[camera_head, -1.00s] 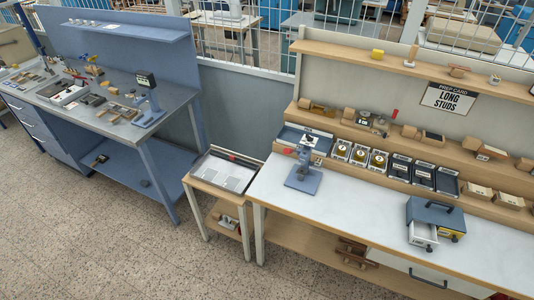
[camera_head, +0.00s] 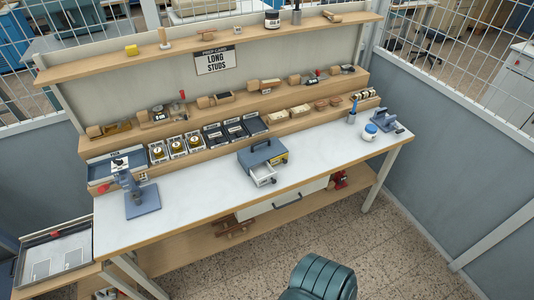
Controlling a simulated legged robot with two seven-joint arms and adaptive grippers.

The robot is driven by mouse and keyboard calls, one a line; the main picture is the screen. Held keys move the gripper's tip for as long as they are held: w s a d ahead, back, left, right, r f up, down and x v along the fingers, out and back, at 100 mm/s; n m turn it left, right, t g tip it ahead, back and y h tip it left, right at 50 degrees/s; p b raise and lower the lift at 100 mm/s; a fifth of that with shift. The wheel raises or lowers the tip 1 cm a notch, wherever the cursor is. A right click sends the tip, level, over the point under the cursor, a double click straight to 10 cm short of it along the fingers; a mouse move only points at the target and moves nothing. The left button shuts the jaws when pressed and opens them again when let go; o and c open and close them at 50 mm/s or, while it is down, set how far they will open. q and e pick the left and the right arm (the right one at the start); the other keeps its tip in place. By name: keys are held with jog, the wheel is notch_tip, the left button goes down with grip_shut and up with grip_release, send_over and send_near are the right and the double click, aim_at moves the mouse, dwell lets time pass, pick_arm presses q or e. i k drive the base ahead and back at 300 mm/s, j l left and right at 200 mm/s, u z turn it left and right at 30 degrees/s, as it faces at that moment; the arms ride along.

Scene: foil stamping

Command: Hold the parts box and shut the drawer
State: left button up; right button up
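The parts box (camera_head: 262,154) is a small blue-grey box with a dark handle on top. It stands on the white worktop of the bench (camera_head: 200,205), right of the middle. One small light drawer (camera_head: 263,174) sticks out of its front, toward the bench's front edge. A yellow patch shows on the front beside the drawer. Neither of my grippers is in view.
A blue-grey press (camera_head: 140,197) stands at the left of the worktop. Several trays (camera_head: 236,129) line the back step. A green padded seat (camera_head: 320,279) is in front. The worktop around the box is clear.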

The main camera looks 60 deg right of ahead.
aim_at(263, 174)
jog(key=z, duration=1.9)
